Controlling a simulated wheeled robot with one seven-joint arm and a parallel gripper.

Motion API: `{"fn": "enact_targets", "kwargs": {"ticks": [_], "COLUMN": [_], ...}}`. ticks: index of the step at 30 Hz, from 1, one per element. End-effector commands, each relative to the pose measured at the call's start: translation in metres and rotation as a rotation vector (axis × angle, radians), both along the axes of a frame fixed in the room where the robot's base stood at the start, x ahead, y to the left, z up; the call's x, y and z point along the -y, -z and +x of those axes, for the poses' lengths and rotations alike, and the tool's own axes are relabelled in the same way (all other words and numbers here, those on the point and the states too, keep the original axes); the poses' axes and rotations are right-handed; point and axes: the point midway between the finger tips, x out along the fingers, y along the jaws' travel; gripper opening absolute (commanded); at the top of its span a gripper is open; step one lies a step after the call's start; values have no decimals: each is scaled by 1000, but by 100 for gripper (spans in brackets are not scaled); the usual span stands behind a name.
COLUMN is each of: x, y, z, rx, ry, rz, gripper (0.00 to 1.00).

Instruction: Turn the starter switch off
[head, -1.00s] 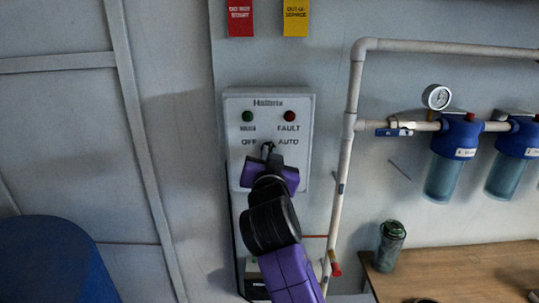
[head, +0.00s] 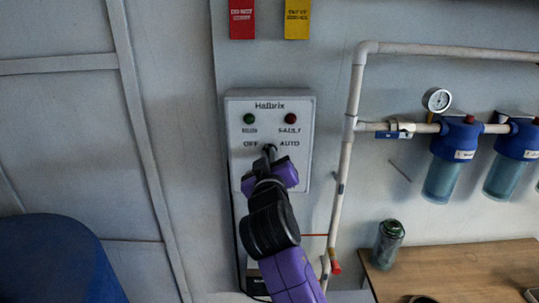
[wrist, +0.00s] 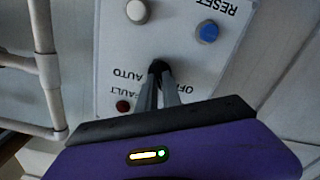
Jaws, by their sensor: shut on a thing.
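The starter box (head: 303,165) is a pale grey panel on the wall, with OFF printed left and AUTO right of its dark starter switch (wrist: 157,66). In the head view my gripper (head: 269,153) mostly covers the switch. In the wrist view, which shows the panel upside down, my gripper (wrist: 158,80) has its two narrow fingers closed on the switch knob. Which label the knob points to is hidden by the fingers.
The box has a green lamp (head: 249,118), a red lamp (head: 291,118), and a blue RESET button (wrist: 207,32) and white button (wrist: 137,11). A white pipe (head: 342,175) runs close at right. A bench (head: 460,262) and blue drum (head: 55,262) stand lower.

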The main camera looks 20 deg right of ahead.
Motion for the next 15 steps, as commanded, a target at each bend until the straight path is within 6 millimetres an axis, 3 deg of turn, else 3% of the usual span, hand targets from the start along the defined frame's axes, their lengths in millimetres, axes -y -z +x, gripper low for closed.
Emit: {"fn": "enact_targets", "kwargs": {"ticks": [15], "x": [-1], "y": [1], "z": [0], "rx": [-18], "ry": [0], "rz": [-48], "gripper": [0]}}
